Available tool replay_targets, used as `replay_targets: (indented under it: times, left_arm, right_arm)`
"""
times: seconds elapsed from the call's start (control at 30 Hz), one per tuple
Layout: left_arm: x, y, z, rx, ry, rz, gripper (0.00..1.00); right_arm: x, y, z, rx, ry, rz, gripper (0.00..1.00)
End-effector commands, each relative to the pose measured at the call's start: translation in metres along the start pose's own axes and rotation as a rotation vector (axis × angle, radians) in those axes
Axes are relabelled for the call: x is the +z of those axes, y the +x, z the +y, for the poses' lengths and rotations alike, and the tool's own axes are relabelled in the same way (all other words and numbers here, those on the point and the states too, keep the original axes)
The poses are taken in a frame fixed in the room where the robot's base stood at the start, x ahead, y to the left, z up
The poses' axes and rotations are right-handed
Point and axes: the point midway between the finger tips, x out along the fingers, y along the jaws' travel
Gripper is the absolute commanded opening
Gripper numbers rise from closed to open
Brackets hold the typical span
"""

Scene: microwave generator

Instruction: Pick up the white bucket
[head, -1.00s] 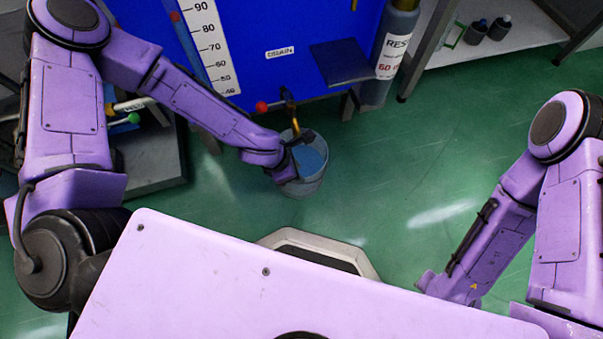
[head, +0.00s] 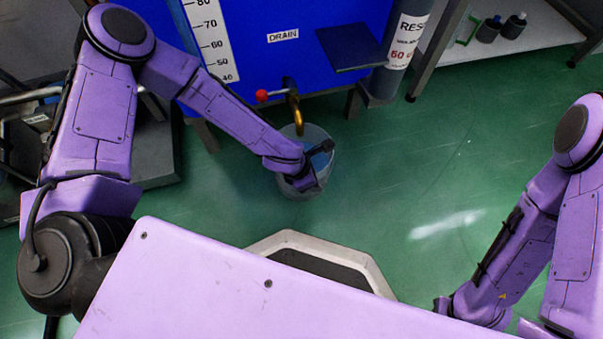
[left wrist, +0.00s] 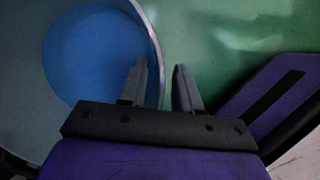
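The white bucket (head: 328,172) stands on the green floor below the brass tap, with blue liquid inside. In the left wrist view the bucket (left wrist: 152,32) shows its rim, and the blue liquid (left wrist: 88,55) fills part of it. My left gripper (head: 320,165) is at the bucket's right rim. In the left wrist view its fingers (left wrist: 160,82) are apart, one on the inner side and one on the outer side of the rim, with a gap around it. My right gripper (head: 443,304) is low at the right, mostly hidden, far from the bucket.
A blue tank (head: 290,60) with a DRAIN label and a brass tap (head: 295,108) stands behind the bucket. A red-knobbed valve (head: 262,96) sticks out at left. A grey cylinder (head: 405,45) and a shelf (head: 530,35) stand at right. The floor right of the bucket is clear.

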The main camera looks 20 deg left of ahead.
Motion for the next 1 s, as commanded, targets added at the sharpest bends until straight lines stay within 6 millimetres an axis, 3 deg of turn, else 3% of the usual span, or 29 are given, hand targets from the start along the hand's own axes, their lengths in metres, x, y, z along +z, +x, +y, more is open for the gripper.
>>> replay_targets:
  times: [0.1, 0.17, 0.2, 0.23, 1.0]
  left_arm:
    - [0.0005, -0.0015, 0.0000, 0.000, 0.000, 0.000, 0.33]
    - [0.0004, -0.0015, 0.0001, 0.000, 0.000, 0.000, 0.17]
    - [0.0004, -0.0015, 0.0001, 0.000, 0.000, 0.000, 0.03]
    - [0.0003, -0.0016, 0.0001, 0.000, 0.000, 0.000, 0.00]
    - [-0.0002, -0.0016, -0.0003, 0.000, 0.000, 0.001, 0.00]
  right_arm:
    - [0.0002, -0.0015, 0.0001, 0.000, 0.000, 0.000, 0.35]
    - [0.0003, -0.0015, 0.0000, 0.000, 0.001, 0.000, 0.35]
    - [0.0003, -0.0015, 0.0000, 0.000, 0.001, 0.000, 0.35]
    - [0.0003, -0.0015, 0.0000, 0.000, 0.001, 0.000, 0.35]
    - [0.0004, -0.0015, -0.0002, -0.001, 0.002, -0.001, 0.35]
